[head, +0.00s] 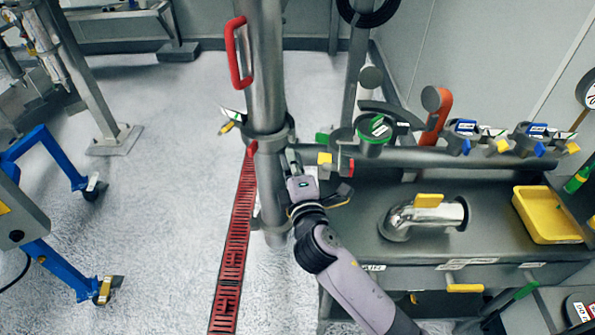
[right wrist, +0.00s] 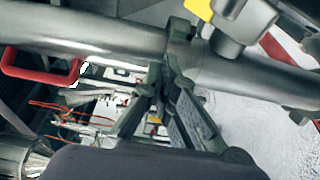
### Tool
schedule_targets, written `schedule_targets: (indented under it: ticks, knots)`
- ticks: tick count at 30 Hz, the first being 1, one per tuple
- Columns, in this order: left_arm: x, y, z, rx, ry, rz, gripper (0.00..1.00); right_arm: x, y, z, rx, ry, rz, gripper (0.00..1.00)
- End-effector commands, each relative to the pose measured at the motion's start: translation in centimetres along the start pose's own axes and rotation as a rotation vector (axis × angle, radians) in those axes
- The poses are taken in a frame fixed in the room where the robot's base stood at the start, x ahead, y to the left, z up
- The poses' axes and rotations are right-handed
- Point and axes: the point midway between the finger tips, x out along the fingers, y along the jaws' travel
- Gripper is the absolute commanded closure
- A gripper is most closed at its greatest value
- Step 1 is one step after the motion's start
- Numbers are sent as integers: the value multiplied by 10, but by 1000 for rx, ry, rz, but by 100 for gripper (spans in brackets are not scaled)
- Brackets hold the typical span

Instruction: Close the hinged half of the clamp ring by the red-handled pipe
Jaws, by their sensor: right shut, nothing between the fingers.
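The steel pipe (head: 262,70) stands upright in the head view, with a red handle (head: 233,55) on its left. In the right wrist view the pipe (right wrist: 95,30) runs across the top and its red handle (right wrist: 40,68) is at left. The clamp ring (head: 270,135) sits around the pipe and also shows in the wrist view (right wrist: 180,45). I cannot tell how far its hinged half is open. My right gripper (head: 291,158) is beside the pipe, just below the ring's right side. In the wrist view its fingers (right wrist: 162,78) are shut and empty, close to the ring; contact is unclear.
A dark bench with a steel elbow (head: 415,218) and a yellow tray (head: 548,214) stands at right. Valves and a green-topped fitting (head: 374,130) line the horizontal pipe behind my arm. A red floor grate (head: 234,245) and open floor lie left. A blue frame (head: 45,150) stands far left.

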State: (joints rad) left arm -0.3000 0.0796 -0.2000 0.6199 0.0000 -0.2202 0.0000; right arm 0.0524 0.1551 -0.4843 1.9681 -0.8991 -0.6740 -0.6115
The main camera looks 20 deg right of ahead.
Motion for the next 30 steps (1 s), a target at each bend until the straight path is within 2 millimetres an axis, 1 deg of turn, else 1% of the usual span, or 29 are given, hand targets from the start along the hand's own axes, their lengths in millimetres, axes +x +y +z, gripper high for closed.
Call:
schedule_targets:
  ticks: [1, 3, 6, 9, 13, 24, 30]
  knots:
    - [-5, 0, -1, 0, 0, 0, 30, 11, 3, 1, -1, -2, 0, 100]
    - [-11, 0, -1, 0, 0, 0, 30, 5, 2, 13, -2, -2, -3, 100]
    - [-15, -1, -2, 0, 1, 0, 30, 0, 1, 26, -1, -2, -4, 100]
    - [-18, -1, -3, 0, 2, 0, 30, -3, 0, 33, 0, -1, -2, 100]
    - [-18, 0, -2, 0, 1, 0, 30, -5, 0, 38, 2, -1, -2, 100]
    - [-18, 0, -2, 0, 1, 0, 30, -6, -1, 39, 1, 1, -2, 100]
    - [-21, 0, -2, 0, 1, 0, 30, -11, 0, 43, -1, 39, -2, 100]
